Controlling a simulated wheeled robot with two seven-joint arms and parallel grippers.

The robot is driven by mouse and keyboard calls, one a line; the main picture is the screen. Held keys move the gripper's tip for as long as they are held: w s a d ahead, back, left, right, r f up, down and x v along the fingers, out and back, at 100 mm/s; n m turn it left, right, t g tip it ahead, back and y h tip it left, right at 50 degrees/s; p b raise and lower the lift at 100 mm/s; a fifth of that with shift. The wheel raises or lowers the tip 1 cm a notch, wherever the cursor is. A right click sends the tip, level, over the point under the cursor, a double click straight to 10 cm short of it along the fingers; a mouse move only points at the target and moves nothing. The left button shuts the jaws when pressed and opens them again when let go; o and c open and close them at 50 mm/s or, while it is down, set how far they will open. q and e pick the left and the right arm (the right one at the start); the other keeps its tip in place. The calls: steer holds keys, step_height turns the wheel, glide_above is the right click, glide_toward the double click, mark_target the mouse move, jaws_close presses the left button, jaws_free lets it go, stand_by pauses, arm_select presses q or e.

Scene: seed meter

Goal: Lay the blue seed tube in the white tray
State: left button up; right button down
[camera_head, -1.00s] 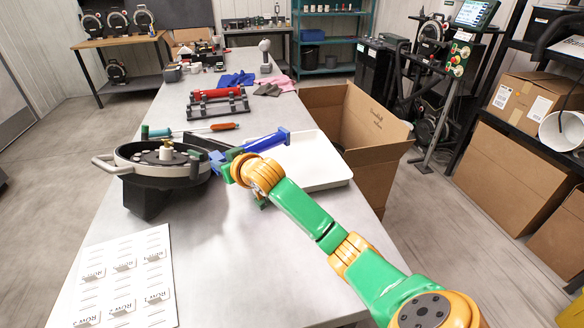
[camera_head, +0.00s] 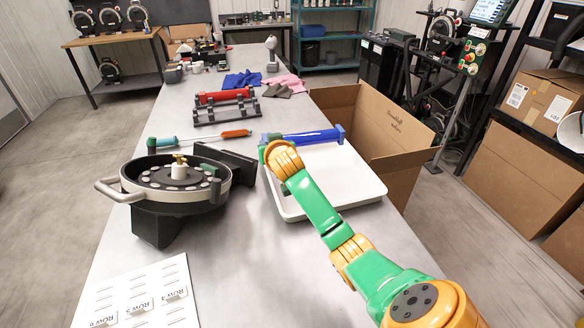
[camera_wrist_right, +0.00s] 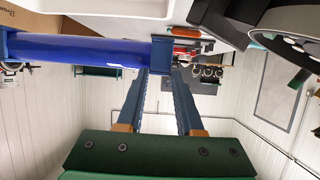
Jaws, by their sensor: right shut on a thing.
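The blue seed tube (camera_head: 312,136) lies roughly level over the far edge of the white tray (camera_head: 345,187) in the head view, pointing to the right. The tray's inside is bare. I cannot tell how high the tube is above it. My right gripper (camera_wrist_right: 160,75) is shut on the tube's end block, and the tube (camera_wrist_right: 85,50) reaches to the left in the right wrist view. In the head view my orange wrist mostly hides this gripper. My left gripper is not in view.
The round seed meter (camera_head: 160,185) on its black stand is left of the tray. A red tube in a black rack (camera_head: 225,105) and a thin tool with an orange end (camera_head: 235,134) lie beyond. An open cardboard box (camera_head: 375,130) adjoins the table's right side.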

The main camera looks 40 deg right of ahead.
steer(key=s+f, duration=0.1)
steer(key=f, duration=0.2)
steer(key=s+d+f, duration=0.1)
steer(key=s+f, duration=0.1)
steer(key=f, duration=0.1)
steer(key=s+f+p, duration=0.1)
steer(key=s+f, duration=0.1)
steer(key=f, duration=0.1)
steer(key=shift+s+d+f, duration=0.15)
steer(key=shift+f, duration=0.25)
steer(key=c, duration=0.6)
jaws_free()
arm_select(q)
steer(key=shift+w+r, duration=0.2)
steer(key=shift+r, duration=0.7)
arm_select(e)
steer(key=shift+o, duration=0.2)
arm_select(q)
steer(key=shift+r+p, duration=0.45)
arm_select(e)
steer(key=v, duration=1.2)
